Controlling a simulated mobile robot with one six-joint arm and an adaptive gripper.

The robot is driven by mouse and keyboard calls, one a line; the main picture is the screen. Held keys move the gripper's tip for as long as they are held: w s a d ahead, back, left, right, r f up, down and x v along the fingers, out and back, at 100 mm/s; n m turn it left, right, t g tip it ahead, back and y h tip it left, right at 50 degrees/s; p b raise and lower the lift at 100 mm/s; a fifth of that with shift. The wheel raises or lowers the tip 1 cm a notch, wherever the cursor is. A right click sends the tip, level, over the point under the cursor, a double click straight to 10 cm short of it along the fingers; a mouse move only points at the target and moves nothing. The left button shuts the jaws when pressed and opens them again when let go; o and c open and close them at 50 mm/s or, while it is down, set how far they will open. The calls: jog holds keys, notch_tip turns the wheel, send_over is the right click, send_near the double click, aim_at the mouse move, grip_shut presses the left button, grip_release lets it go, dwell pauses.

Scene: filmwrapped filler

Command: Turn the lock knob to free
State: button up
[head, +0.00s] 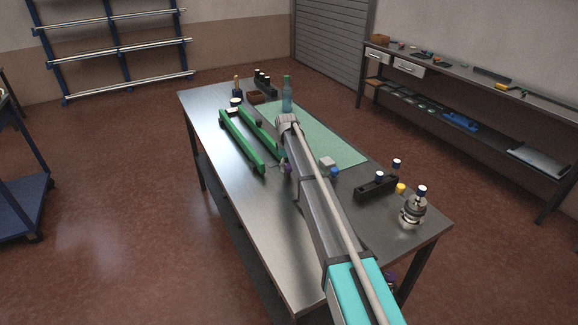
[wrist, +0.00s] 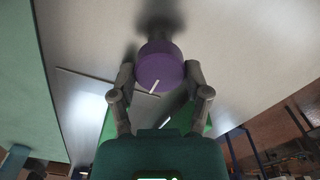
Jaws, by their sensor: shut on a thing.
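The lock knob (wrist: 161,62) is a purple round knob with a white line on its face, in the middle of the wrist view. The line runs from near the face's centre to its lower edge, tilted a little to the left. My gripper (wrist: 160,74) has one finger on each side of the knob and is shut on it. In the head view a small bit of purple (head: 286,168) shows beside my arm, near the green rails (head: 241,141); my arm hides most of that spot.
The metal table (head: 240,200) carries a pale green mat (head: 335,150), a green bottle (head: 287,95) and a dark holder (head: 376,188) with white-capped vials. A metal fitting (head: 412,212) stands near the right corner. The table's left front is bare.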

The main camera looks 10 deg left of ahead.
jog(key=shift+d, duration=0.2)
jog(key=o, duration=1.1)
jog(key=shift+o, duration=0.2)
jog(key=shift+a, duration=0.1)
jog(key=s+d+m, duration=0.2)
jog(key=s+d, duration=0.4)
jog(key=s+d+m, duration=0.2)
jog(key=s+d, duration=0.3)
jog(key=s, duration=0.2)
jog(key=s+d+m, duration=0.2)
jog(key=s+d, duration=0.4)
jog(key=s, duration=0.1)
jog(key=shift+s+d, duration=0.25)
jog(key=shift+d, duration=0.1)
jog(key=s+d+m, duration=0.2)
jog(key=s+d, duration=0.1)
jog(key=s, duration=0.4)
jog(key=s+d+m, duration=0.2)
jog(key=s+d, duration=0.2)
jog(key=s, duration=0.3)
jog(key=s+d+m, duration=0.2)
jog(key=s+d, duration=0.1)
jog(key=s, duration=0.4)
jog(key=shift+d, duration=0.3)
